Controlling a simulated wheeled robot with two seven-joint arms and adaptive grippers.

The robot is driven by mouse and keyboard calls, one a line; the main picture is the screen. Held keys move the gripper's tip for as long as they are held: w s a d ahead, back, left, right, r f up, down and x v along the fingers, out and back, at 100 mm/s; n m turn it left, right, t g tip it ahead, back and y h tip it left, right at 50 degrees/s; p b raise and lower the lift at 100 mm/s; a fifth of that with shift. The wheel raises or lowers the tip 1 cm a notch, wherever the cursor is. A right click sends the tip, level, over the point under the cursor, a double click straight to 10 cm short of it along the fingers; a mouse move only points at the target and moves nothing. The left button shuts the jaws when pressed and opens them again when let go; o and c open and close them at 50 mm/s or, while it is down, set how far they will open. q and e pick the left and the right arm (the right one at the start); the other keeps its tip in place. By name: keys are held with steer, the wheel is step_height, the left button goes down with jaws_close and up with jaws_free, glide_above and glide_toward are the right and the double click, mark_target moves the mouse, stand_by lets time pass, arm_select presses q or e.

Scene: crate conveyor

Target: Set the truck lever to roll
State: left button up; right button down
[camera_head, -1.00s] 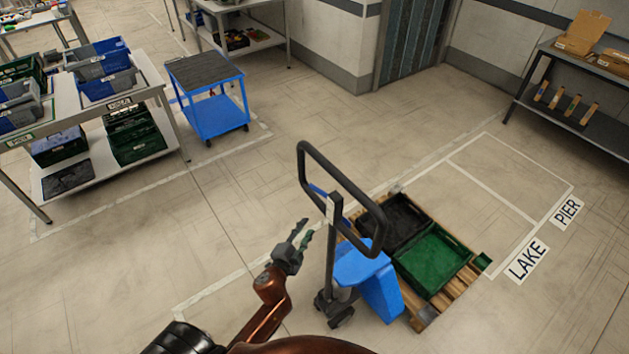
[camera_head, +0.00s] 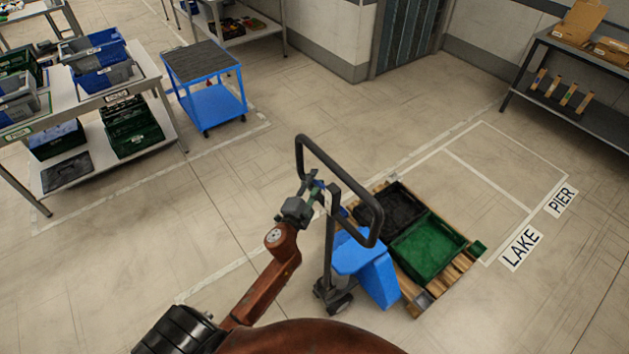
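The pallet truck stands mid-view with a dark loop handle (camera_head: 340,170), a grey mast and a blue body (camera_head: 366,268). A small blue lever (camera_head: 325,189) sits on the mast under the loop, partly hidden by my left gripper. My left gripper (camera_head: 316,186) is at the mast just inside the handle's left side, its fingers overlapping the lever area. I cannot tell whether the fingers touch or close on the lever. The lever's setting cannot be read. My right gripper is not in view.
A wooden pallet (camera_head: 464,264) with a black crate (camera_head: 393,196) and a green crate (camera_head: 460,241) is on the truck's far side. Floor labels LAKE (camera_head: 521,248) and PIER (camera_head: 562,201) mark taped bays. A blue cart (camera_head: 215,103) and shelving (camera_head: 100,100) stand left; floor between is clear.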

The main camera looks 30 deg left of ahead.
arm_select(q)
steer(key=shift+c, duration=0.4)
jaws_close()
stand_by(0.4)
